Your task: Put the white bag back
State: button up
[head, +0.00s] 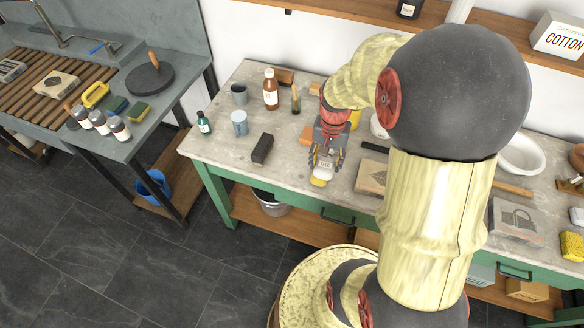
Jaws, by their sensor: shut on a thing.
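My gripper (326,158) is over the left part of the grey-topped workbench (222,137), reaching down near its front. It is shut on a small white bag (324,170) with dark print. A yellow patch (319,182) shows at the bag's lower end; I cannot tell whether it is part of the bag. The fingers hide part of the bag, and I cannot tell whether it touches the bench top. My arm hides much of the middle of the bench.
A dark block (262,148), a blue-grey cup (239,123), a brown bottle (270,88) and a green bottle (204,122) stand left of my gripper. A printed stone slab (371,177) lies to its right. Bare bench top shows around the dark block.

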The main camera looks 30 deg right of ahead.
jog(key=shift+s+d+m, duration=0.2)
jog(key=shift+s+m, duration=0.1)
jog(key=shift+s, duration=0.1)
jog(key=w+a+f+b, duration=0.2)
jog(key=w+a+f, duration=0.15)
jog(key=w, duration=0.35)
send_over(292, 171)
jog(key=f, duration=0.5)
jog(key=shift+s+d+f+b, duration=0.15)
jog(key=shift+s+d+b, duration=0.1)
jog(key=shift+s+b, duration=0.1)
jog(key=shift+w+a+f, duration=0.1)
jog(key=shift+w+f, duration=0.15)
jog(key=shift+f, duration=0.1)
jog(key=shift+w+f+b, duration=0.2)
jog(key=shift+f+b, duration=0.2)
jog(key=shift+f, duration=1.25)
jog(key=shift+f, duration=0.1)
jog(key=o, duration=1.1)
jog(key=shift+f, duration=0.1)
